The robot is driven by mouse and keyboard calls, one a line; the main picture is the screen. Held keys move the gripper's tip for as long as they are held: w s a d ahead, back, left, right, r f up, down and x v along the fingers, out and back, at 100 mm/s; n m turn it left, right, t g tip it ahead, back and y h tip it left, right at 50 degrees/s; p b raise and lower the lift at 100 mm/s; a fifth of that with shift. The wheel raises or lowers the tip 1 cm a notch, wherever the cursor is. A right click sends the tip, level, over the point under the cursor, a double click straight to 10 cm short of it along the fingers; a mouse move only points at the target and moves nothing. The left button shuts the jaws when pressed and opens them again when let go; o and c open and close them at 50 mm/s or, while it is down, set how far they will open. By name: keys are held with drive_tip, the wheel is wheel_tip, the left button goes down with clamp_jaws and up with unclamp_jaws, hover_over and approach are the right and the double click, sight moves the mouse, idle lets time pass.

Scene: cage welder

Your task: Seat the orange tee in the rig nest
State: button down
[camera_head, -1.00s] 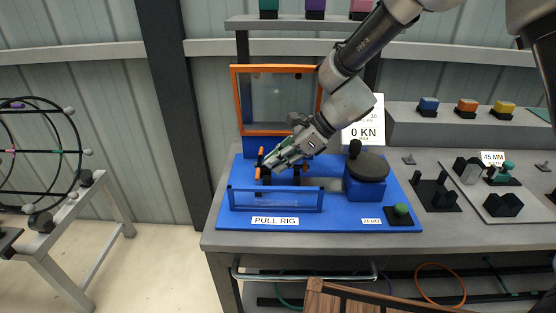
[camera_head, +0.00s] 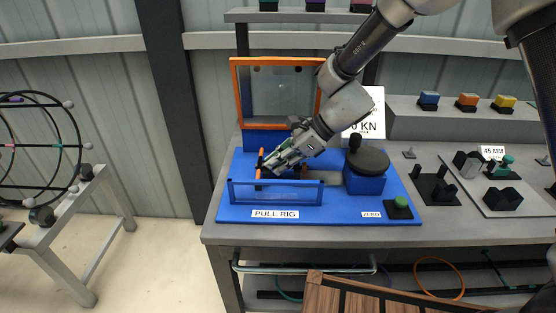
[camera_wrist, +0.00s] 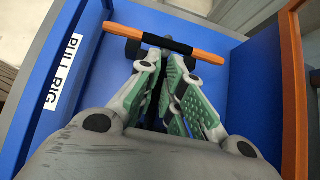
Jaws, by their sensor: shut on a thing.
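The orange tee (camera_wrist: 207,55) shows in the wrist view as an orange crossbar with a black middle section, lying across just beyond my fingertips. My gripper (camera_wrist: 165,62) has its green-padded fingers close together and is shut on the tee; the fingers hide the part between them. In the head view the tee's orange bar (camera_head: 259,168) is at the left end of the blue pull rig (camera_head: 340,213), with my gripper (camera_head: 270,167) right beside it. The nest is mostly hidden by my gripper and the front guard, so I cannot tell whether the tee touches it.
A low clear guard with a blue frame (camera_head: 275,205) stands in front. An orange-framed clear panel (camera_head: 234,95) stands upright behind. A dark round knob block (camera_head: 368,160) and green zero button (camera_head: 401,202) are to the right. Several fixtures fill the bench's right side.

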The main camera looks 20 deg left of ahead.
drive_tip(key=c, duration=1.5)
unclamp_jaws()
drive_tip(key=v, duration=1.2)
drive_tip(key=shift+s, duration=0.1)
drive_tip(key=s+d+r+n+t+h, duration=0.15)
drive_tip(key=d+r+n, duration=0.25)
drive_tip(key=d, duration=0.7)
drive_tip(key=s+d+r+n+t+h, duration=0.1)
drive_tip(key=s+d+r+n+t, duration=0.3)
drive_tip(key=d, duration=0.6)
drive_tip(key=s+d+r+n+h, duration=0.1)
drive_tip(key=s+d+n+h, duration=0.1)
drive_tip(key=s+d, duration=0.2)
drive_tip(key=s+d+r+n+h, duration=0.1)
drive_tip(key=s+d, duration=0.3)
drive_tip(key=d, duration=0.7)
drive_tip(key=s+d+r+n+t+h, duration=0.1)
drive_tip(key=s+d+n+h, duration=0.2)
drive_tip(key=d, duration=0.5)
drive_tip(key=shift+s+d+r+n, duration=0.15)
drive_tip(key=shift+s+r+n, duration=0.15)
drive_tip(key=shift+s+n, duration=0.35)
